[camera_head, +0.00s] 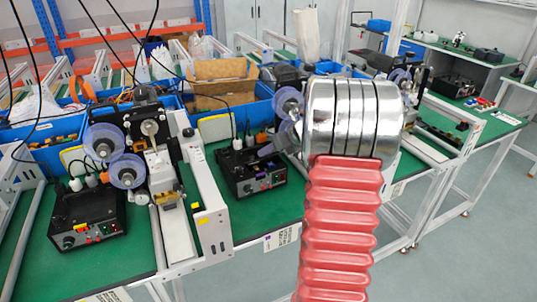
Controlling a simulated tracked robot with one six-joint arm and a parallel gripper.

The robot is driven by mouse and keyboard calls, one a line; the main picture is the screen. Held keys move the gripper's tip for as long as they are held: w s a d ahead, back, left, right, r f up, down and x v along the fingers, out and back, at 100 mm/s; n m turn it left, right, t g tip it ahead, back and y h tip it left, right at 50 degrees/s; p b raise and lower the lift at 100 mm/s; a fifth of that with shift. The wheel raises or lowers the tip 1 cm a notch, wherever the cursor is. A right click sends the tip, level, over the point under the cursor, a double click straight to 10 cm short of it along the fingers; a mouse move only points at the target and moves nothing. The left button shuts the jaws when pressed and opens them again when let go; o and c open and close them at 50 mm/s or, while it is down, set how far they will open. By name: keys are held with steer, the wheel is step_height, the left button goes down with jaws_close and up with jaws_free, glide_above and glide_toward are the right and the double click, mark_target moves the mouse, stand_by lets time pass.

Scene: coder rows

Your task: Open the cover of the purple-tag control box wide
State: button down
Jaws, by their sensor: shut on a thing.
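The purple-tag control box (250,174) is a black box on the green bench at the middle, with a small purple tag, a red button and knobs on its front. My arm's silver and red links stand in front, to its right. My gripper (265,151) shows only as a small dark grey end left of the silver link, low over the box's top right. It is shut on what seems to be the edge of the box's cover. The cover's angle is hard to tell, and most of the gripper is hidden behind my arm.
A similar black box with a yellow tag (87,217) stands at the left. A coder with purple reels (125,171) and a white rail (209,203) lie between the boxes. More reels (288,102) are close behind my arm. Blue bins (252,114) stand behind the box.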

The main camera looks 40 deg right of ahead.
steer(key=shift+w+d+r+g, duration=0.2)
steer(key=shift+w+r+g, duration=0.1)
steer(key=shift+w+g, duration=0.15)
stand_by(0.5)
steer(key=c, duration=1.8)
jaws_free()
steer(key=shift+o, duration=0.2)
steer(key=v, duration=1.3)
steer(key=shift+d+r, duration=0.15)
steer(key=shift+r, duration=0.2)
steer(key=shift+s, duration=0.1)
steer(key=shift+c, duration=0.2)
